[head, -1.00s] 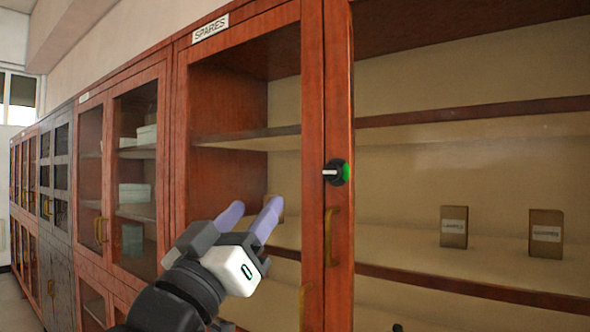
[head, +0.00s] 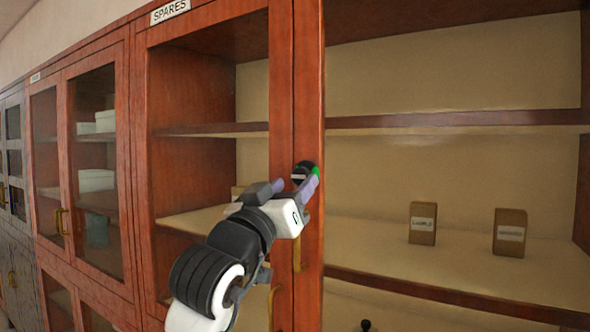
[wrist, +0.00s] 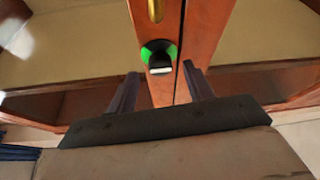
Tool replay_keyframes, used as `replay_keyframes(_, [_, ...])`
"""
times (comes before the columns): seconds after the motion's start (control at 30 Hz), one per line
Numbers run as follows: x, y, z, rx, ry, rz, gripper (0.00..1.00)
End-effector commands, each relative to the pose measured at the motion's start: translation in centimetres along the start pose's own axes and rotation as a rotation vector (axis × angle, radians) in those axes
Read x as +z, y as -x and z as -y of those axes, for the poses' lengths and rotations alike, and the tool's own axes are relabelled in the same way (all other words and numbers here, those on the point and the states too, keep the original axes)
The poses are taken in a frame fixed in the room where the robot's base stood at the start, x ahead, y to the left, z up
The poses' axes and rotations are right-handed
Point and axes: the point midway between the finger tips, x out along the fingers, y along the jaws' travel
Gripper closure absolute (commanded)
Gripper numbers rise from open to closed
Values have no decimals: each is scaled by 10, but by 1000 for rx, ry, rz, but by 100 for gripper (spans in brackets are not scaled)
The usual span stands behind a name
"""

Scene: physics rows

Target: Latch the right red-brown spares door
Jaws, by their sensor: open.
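The right red-brown spares door (head: 309,95) has its stile beside the left glazed door's stile (head: 282,95). I cannot tell whether they are fully flush. A round black latch knob (head: 304,168) with a pale bar and a green patch sits on the right stile above a brass handle (head: 297,254). My gripper (head: 295,185) is open at the knob, partly covering it. In the wrist view, the knob (wrist: 159,52) shows green on both sides and lies ahead, between the fingers of my gripper (wrist: 162,88). Contact is not clear.
Small brown labelled boxes (head: 423,223) stand on a shelf behind the right door. A SPARES sign (head: 170,11) is above the left door. More red-brown glazed cabinets (head: 90,150) run off to the left. Another brass handle (head: 272,306) is lower down.

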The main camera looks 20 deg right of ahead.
Motion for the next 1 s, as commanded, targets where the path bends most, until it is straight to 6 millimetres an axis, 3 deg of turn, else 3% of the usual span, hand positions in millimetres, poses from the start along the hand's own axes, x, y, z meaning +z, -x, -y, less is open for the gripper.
replay_keyframes(0.2, [0,-19,0,0,1,1,49])
replay_keyframes(0.5, [1,-20,0,0,0,0,49])
replay_keyframes(0.83, [0,-20,0,0,0,0,92])
replay_keyframes(1.0, [1,-20,0,2,-6,0,93])
